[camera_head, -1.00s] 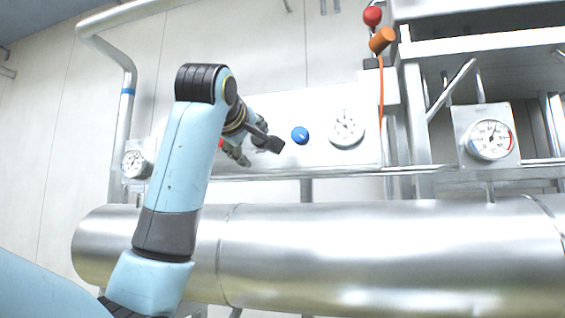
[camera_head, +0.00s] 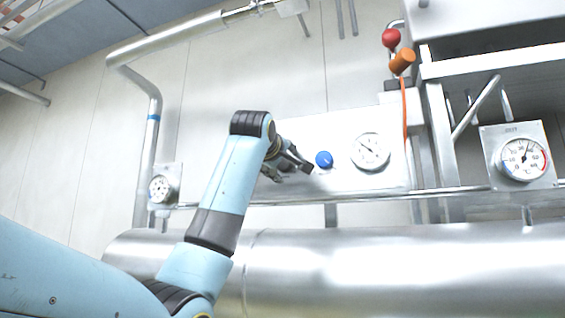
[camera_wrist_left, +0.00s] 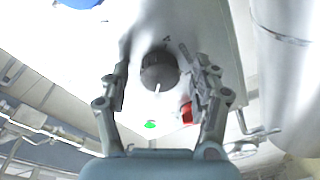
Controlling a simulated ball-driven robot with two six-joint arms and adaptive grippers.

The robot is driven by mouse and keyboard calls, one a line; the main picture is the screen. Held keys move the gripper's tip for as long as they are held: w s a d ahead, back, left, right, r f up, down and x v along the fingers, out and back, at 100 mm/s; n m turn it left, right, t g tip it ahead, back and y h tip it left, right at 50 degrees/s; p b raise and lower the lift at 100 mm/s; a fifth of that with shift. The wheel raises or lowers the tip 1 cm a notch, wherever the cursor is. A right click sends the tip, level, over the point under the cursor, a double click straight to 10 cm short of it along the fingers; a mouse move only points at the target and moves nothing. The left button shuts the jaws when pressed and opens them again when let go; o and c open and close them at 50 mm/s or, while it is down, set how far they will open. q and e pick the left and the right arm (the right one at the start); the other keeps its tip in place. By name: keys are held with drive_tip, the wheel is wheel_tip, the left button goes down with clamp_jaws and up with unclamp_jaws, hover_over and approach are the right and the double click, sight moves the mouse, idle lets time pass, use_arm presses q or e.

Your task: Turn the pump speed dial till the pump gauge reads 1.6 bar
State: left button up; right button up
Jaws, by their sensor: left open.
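A dark grey dial (camera_wrist_left: 158,72) with a white pointer mark sits on the white panel in the left wrist view. My left gripper (camera_wrist_left: 157,78) is open, one finger on each side of the dial. I cannot tell whether the fingers touch it. In the head view my left gripper (camera_head: 291,171) is at the panel, left of a blue knob (camera_head: 324,160), and hides the dial. A round white gauge (camera_head: 370,151) is on the panel right of the blue knob; its reading is too small to tell. My right gripper is not in view.
Other gauges hang at the left (camera_head: 160,188) and right (camera_head: 522,158). A green button (camera_wrist_left: 150,124) and a red switch (camera_wrist_left: 187,112) are close to the fingers. A big metal pipe (camera_head: 380,265) runs below the panel. An orange handle (camera_head: 402,62) is above.

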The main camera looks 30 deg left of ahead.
use_arm(q)
drive_tip(key=c, duration=1.2)
drive_tip(key=shift+n, duration=0.3)
drive_tip(key=n+p, duration=0.1)
drive_tip(key=n, duration=0.1)
drive_tip(key=shift+r+n, duration=0.1)
drive_tip(key=shift+n, duration=0.2)
drive_tip(key=shift+n+g+h+p, duration=0.35)
drive_tip(key=shift+n+p, duration=0.3)
drive_tip(key=shift+n, duration=1.05)
